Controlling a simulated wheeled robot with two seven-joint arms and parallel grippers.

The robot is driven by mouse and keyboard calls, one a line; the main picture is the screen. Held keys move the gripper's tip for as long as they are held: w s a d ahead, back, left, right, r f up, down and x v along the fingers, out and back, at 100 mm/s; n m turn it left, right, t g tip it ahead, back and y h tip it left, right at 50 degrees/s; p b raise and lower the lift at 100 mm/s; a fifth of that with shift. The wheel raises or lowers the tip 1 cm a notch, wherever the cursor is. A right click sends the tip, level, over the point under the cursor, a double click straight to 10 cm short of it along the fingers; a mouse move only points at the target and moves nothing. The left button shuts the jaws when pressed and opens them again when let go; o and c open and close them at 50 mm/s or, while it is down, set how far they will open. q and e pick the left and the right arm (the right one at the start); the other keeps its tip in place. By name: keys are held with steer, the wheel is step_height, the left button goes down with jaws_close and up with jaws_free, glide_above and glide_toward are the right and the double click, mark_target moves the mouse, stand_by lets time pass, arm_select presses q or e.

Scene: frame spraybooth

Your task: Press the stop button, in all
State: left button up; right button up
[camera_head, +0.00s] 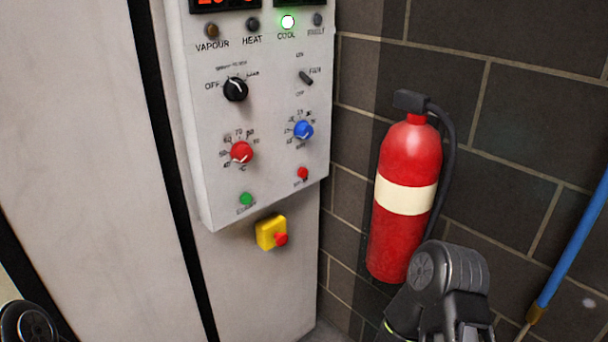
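The control panel (215,120) is a pale box on the cabinet front. A small red button (303,173) sits at its lower right, with a label too blurred to read. A green button (246,199) sits at its lower left. Below the panel, a yellow box (267,233) carries a red mushroom button (281,239). Dark parts of my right arm show at the lower right, in front of the extinguisher's foot and apart from the buttons in the picture. A bit of my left arm shows at the bottom left corner. No gripper fingers show.
The panel also has a black knob (235,89), a red knob (242,152), a blue knob (303,130), a small switch (306,78) and a lit green COOL lamp (288,22). A red fire extinguisher (405,155) hangs on the dark block wall (525,110). A blue pipe (572,250) is at right.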

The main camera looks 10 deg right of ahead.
jaws_close()
stand_by(1.5)
